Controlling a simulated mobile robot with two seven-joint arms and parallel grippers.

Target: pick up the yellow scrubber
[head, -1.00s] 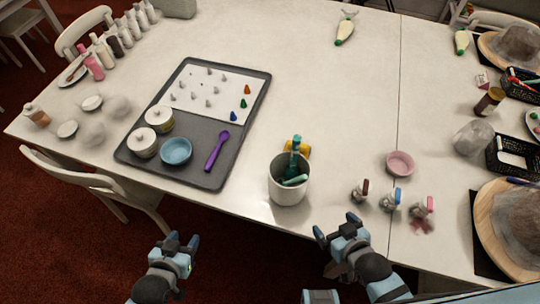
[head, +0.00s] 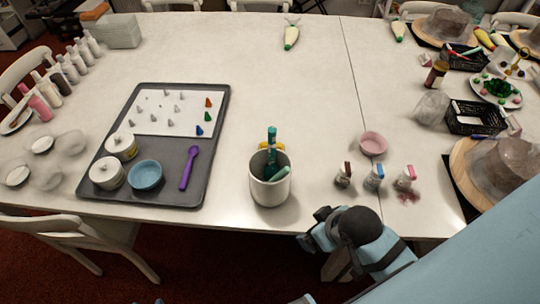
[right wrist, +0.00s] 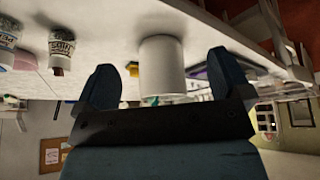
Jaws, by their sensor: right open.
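The yellow scrubber is probably the yellow object (head: 280,146) just behind the white cup (head: 270,190), which hides most of it. A yellow patch (right wrist: 133,68) also shows beside the cup (right wrist: 162,65) in the right wrist view. The cup stands near the table's front edge and holds green-handled tools (head: 271,150). My right gripper (head: 312,228) is open and empty at the table's front edge, right of the cup and nearer to me. In the right wrist view its two fingers (right wrist: 161,62) appear on either side of the cup, apart from it.
A grey tray (head: 219,120) with jars, a blue bowl and a purple spoon lies left of the cup. Small bottles (head: 374,178) and a pink bowl (head: 373,144) stand to its right. The table (head: 270,80) behind the cup is mostly clear.

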